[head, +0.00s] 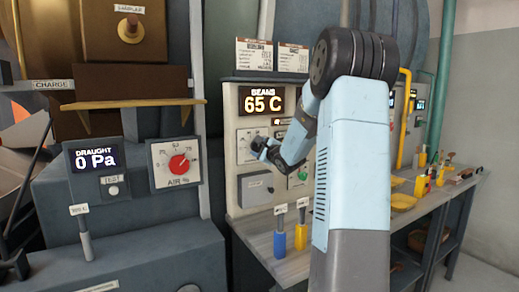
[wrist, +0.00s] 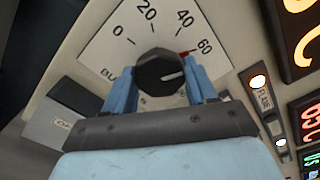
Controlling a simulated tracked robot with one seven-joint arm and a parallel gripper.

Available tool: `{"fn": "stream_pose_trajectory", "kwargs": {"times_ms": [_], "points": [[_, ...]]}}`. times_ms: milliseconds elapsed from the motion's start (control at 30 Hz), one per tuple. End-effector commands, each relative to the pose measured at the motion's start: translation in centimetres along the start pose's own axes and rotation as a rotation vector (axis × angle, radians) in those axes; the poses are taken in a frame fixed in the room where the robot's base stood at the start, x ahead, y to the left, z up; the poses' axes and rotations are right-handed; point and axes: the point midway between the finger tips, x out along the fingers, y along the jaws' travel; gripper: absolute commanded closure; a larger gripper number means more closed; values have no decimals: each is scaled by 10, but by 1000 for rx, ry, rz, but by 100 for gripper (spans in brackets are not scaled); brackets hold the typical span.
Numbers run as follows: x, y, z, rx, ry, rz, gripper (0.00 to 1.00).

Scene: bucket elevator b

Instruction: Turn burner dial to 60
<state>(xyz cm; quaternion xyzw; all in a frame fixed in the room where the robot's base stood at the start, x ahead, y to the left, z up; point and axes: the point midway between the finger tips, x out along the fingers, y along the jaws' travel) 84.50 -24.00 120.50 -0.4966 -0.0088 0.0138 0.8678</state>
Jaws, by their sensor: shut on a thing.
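The burner dial (wrist: 160,72) is a black faceted knob on a white scale plate (wrist: 108,50) marked 0, 20, 40 and 60. A small red mark at the knob's upper right lies close to the 60. A pale line on the knob's face points right. My gripper (wrist: 160,86) has one blue finger on each side of the knob and is shut on it. The label below the scale is mostly hidden by the fingers. In the head view my gripper (head: 262,150) is at the pale panel, in front of the scale plate, under the "BEANS 65 C" display (head: 263,101).
A grey box (wrist: 62,122) is at the left of the dial and lit buttons (wrist: 257,82) are at its right. In the head view, blue and yellow handled tools (head: 279,240) stand on the bench below. The red air dial (head: 179,164) and the draught display (head: 92,158) are at the left.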

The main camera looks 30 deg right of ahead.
Motion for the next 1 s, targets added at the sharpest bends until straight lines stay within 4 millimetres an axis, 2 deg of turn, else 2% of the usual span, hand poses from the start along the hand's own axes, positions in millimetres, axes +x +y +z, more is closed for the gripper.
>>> {"fn": "stream_pose_trajectory", "kwargs": {"times_ms": [300,333,567,867,1000], "points": [[0,4,0,-7,1,7,74],[0,4,0,-7,1,7,42],[0,3,0,-7,1,5,19],[-2,1,0,-8,1,3,19],[-15,2,-1,-10,2,4,19]]}}
